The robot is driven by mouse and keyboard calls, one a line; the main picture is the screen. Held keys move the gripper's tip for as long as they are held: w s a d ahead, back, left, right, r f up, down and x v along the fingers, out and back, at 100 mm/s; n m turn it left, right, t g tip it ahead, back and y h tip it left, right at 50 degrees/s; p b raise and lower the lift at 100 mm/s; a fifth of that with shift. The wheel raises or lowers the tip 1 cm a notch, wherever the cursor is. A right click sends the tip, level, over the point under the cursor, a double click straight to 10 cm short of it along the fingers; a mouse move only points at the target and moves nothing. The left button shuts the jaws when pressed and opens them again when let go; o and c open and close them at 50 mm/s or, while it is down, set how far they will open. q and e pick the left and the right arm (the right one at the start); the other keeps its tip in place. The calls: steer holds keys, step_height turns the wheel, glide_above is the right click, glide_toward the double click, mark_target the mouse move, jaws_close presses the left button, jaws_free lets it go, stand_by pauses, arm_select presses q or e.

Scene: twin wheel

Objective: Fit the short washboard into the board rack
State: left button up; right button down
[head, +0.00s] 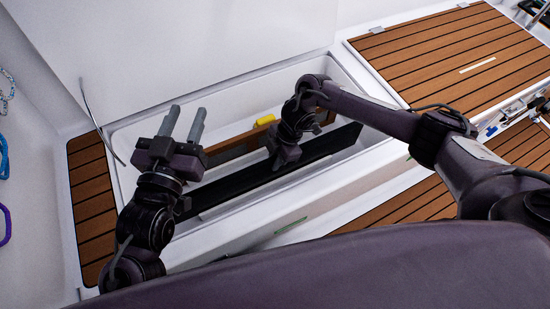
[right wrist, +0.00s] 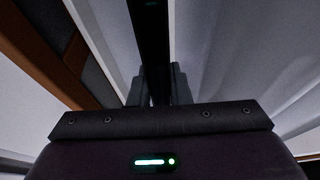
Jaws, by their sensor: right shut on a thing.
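The short washboard (head: 325,147) looks like a long black board, standing on edge and running diagonally inside the white locker in the head view. My right gripper (head: 286,163) is over its middle and shut on it. The right wrist view shows the board's dark edge (right wrist: 150,35) between the two fingers. A brown wooden frame (head: 232,144), perhaps the board rack, lies along the locker's far side. It shows at the left of the right wrist view (right wrist: 40,55), apart from the board. My left gripper (head: 187,110) is open and empty above the locker's left end. The board's lower edge is hidden.
The white locker (head: 345,78) has a raised rim all round. A yellow object (head: 265,120) sits near the wooden frame. Slatted wooden panels (head: 455,50) flank the locker. A thin dark curved rod (head: 95,122) stands at the left.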

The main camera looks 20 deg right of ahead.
steer(key=shift+w+a+f+b, duration=0.1)
steer(key=shift+f+b, duration=0.75)
steer(key=shift+f, duration=0.3)
steer(key=c, duration=1.3)
jaws_free()
steer(key=shift+o, duration=0.2)
steer(key=shift+p+v, duration=1.5)
steer(key=shift+v, duration=2.4)
steer(key=shift+r, duration=0.1)
